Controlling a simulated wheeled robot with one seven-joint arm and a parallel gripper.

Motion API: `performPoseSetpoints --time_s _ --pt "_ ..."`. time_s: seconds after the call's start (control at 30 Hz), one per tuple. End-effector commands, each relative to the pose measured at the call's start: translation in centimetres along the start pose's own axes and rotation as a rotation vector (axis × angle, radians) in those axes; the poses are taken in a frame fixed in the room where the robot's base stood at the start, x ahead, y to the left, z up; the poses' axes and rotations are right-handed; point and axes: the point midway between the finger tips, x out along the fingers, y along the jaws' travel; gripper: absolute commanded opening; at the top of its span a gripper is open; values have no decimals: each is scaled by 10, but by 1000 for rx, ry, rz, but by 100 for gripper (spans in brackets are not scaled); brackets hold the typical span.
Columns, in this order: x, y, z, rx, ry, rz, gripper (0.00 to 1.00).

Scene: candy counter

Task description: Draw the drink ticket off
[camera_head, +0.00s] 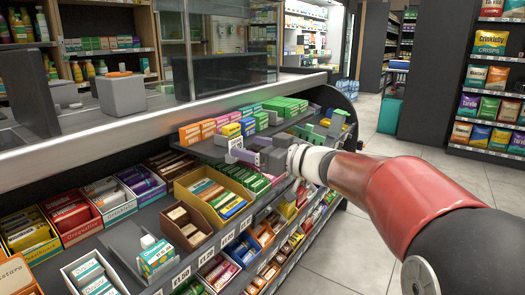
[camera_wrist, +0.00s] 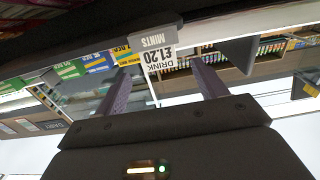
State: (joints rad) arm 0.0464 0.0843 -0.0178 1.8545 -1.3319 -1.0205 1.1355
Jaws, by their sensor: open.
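My gripper (camera_wrist: 161,68) is open, with one purple-grey finger on each side of the ticket and a visible gap on both sides. I cannot tell how deep the ticket sits between the fingers. In the head view my gripper (camera_head: 245,152) is at the upper shelf of the candy counter, and I cannot make out the ticket there.
Stacked colourful packets (camera_head: 286,106) stand on the upper shelf close to my gripper. An open box of bars (camera_head: 214,195) and other candy boxes fill the tier below. A glass screen (camera_head: 225,45) rises behind the counter.

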Motion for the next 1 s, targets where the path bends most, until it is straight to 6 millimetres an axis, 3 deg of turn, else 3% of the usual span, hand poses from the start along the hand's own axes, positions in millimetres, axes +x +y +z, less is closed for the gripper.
performPoseSetpoints --time_s 0.4,0.83,1.0 --pt "60 0 0 0 1 0 71" --pt "72 1 -1 0 2 3 71" --pt "72 1 -1 0 1 3 51"
